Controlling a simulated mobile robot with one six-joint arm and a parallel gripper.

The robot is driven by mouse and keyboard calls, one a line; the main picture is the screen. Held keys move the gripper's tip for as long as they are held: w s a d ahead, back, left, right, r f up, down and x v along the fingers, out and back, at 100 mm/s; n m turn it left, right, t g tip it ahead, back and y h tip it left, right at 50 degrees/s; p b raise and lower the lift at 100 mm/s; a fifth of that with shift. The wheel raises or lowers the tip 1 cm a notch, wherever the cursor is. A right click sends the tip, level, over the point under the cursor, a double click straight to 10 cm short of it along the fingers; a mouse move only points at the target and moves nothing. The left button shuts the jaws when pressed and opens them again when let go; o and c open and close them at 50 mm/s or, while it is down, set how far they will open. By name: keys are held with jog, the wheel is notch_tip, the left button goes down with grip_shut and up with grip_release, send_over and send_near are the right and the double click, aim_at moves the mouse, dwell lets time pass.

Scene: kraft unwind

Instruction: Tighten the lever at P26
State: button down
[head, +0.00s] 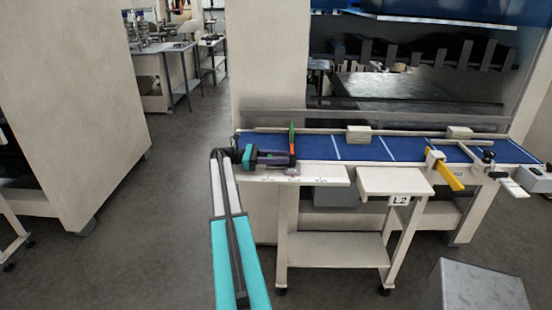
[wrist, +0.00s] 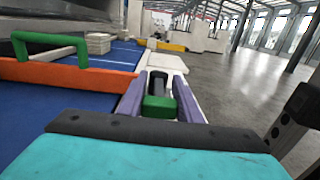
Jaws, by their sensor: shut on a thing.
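My gripper (head: 287,160) is at the left end of the blue-topped table, low over its front edge. In the wrist view its two purple fingers (wrist: 160,88) are closed on a small dark lever (wrist: 158,80). A green block (wrist: 160,106) sits between the fingers, nearer the wrist. The fingers hide much of the lever, and its tilt cannot be told. No P26 label is readable. An orange bar (wrist: 75,74) with a green arched handle (wrist: 48,40) lies across the blue surface beside my gripper; in the head view it stands just behind the fingers.
The blue table top (head: 380,149) carries pale blocks (head: 358,134) along its back. A yellow lever (head: 446,172) sticks out at the right front. A pale shelf (head: 395,182) labelled L2 juts forward. A grey box (head: 478,290) stands front right. Open floor lies left.

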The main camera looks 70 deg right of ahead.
jog(key=shift+s+d, duration=0.15)
jog(key=shift+s, duration=0.05)
jog(key=c, duration=1.3)
grip_release()
jog(key=shift+w, duration=0.1)
jog(key=shift+w, duration=0.1)
